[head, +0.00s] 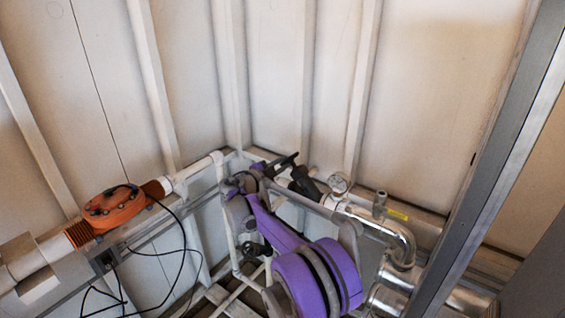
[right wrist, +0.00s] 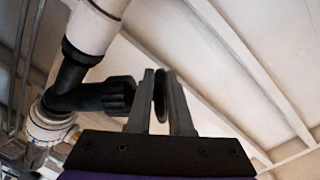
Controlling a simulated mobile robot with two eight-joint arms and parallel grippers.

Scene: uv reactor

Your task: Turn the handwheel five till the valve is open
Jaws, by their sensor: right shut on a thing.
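The handwheel (right wrist: 160,95) shows edge-on as a thin dark disc in the right wrist view. It sits between the two grey fingers of my right gripper (right wrist: 162,100), which is shut on its rim. The black valve body (right wrist: 95,97) is just left of the fingers, joined to white pipe. In the head view the black valve (head: 304,183) is on the pipe near the corner. My right gripper (head: 281,164) is beside it, small and dark, at the end of my purple arm. The wheel's turn angle cannot be told. My left gripper is not in view.
An orange flanged unit (head: 113,207) with black cables is at left. A metal post (head: 492,160) stands at right.

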